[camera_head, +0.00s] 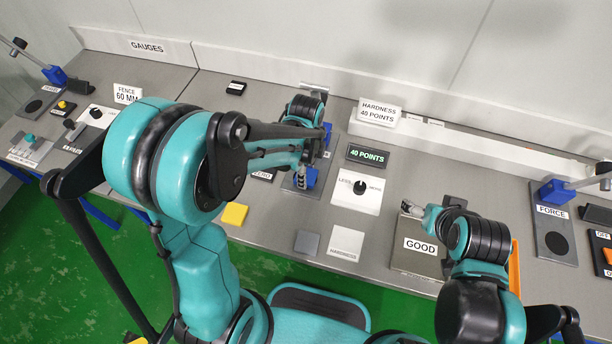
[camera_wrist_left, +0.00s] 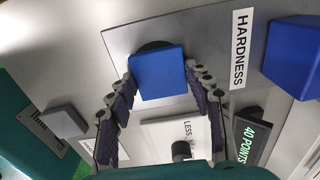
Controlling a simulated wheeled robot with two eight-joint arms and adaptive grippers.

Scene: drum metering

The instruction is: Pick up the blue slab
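The blue slab (camera_wrist_left: 158,72) lies over the dark round pad of the hardness gauge plate (camera_wrist_left: 118,40).
The gauge's blue head (camera_wrist_left: 296,58) stands close to the slab. A LESS/MORE knob panel (camera_head: 357,192), a 40 POINTS display (camera_head: 367,156), a grey square (camera_head: 307,243) and a yellow square (camera_head: 234,214) are nearby. The force gauge (camera_head: 553,225) is at right.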

